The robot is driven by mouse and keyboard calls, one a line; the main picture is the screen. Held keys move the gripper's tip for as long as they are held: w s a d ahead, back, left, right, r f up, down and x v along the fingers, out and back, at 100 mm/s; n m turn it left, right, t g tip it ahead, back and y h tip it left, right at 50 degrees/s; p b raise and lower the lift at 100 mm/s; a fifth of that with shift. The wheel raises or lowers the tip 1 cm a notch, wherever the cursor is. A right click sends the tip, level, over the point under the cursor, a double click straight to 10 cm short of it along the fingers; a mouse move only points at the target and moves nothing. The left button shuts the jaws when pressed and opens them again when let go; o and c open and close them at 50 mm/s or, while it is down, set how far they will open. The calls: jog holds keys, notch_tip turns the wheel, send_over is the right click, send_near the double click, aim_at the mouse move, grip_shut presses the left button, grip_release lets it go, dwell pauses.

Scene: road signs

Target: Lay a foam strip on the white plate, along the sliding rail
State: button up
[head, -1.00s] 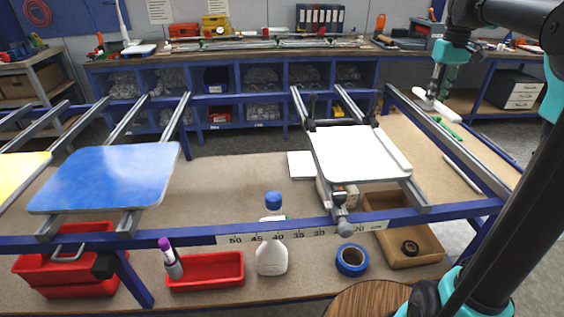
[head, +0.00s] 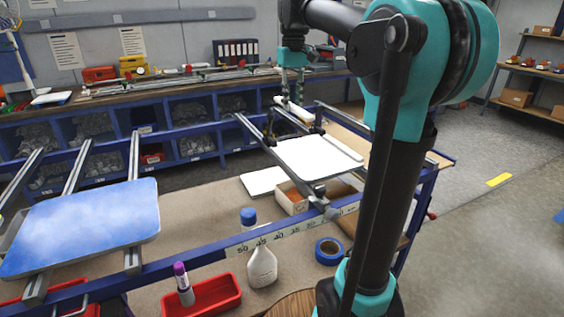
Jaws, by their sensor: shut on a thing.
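The white plate (head: 306,160) rests on rails of the blue frame, right of centre. One white strip (head: 343,147) lies along its right edge. My gripper (head: 293,99), beyond the plate's far edge, points down and is shut on another white foam strip (head: 302,113). The held strip looks raised above the rails, and the fingertips are small and partly hidden. The sliding rail (head: 262,140) with dark clamp parts runs along the plate's left side. My arm hides part of the bench to the right of the plate.
A blue plate (head: 82,227) sits on rails at left. Below the frame are a white bottle (head: 262,266), blue tape (head: 328,251), a red tray (head: 213,298) with a purple-capped marker, and a white sheet (head: 263,181). Floor at right is open.

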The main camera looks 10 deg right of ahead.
aim_at(292, 163)
notch_tip(292, 163, down, 18)
jog(key=shift+f, duration=0.2)
dwell(0.4)
jog(key=o, duration=0.4)
jog(key=shift+f, duration=0.1)
jog(key=o, duration=0.4)
notch_tip(292, 163, up, 12)
jog(key=shift+r, duration=0.15)
